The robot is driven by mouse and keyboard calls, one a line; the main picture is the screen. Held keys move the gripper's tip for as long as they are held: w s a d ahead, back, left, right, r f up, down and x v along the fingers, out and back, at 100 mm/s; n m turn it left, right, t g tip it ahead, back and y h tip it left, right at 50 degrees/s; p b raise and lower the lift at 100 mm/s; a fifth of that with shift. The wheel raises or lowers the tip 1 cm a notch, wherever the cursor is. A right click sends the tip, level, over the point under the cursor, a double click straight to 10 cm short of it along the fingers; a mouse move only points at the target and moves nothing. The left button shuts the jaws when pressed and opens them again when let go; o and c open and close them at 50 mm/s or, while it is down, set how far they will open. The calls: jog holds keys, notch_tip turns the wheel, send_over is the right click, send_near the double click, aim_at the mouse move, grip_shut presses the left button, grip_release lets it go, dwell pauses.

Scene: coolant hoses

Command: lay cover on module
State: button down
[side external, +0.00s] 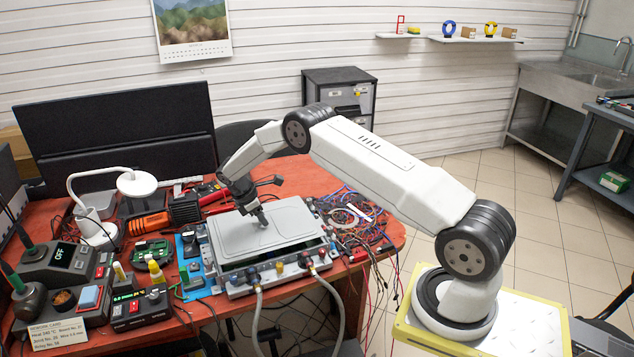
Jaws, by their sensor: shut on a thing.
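The cover (255,238), a flat light-grey plate with rounded corners, lies level over the module. The module (290,275) is a silvery metal frame on the red table, with a dark gap showing along its front side under the cover. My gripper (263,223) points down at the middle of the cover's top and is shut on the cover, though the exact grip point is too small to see. Two grey hoses (257,310) run from the module's front down over the table edge. Whether the cover touches the module all round cannot be told.
Tangled wires (355,225) lie right of the module. A blue mat (188,262), an orange-and-black tool (150,224), a white lamp (135,184) and soldering stations (55,265) crowd the left. Little table room is free.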

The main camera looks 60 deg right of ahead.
jog(key=shift+f, duration=1.15)
jog(key=shift+f, duration=0.3)
jog(key=shift+c, duration=1.7)
grip_release()
jog(key=shift+f, duration=0.1)
jog(key=shift+r, duration=0.45)
jog(key=v, duration=1.2)
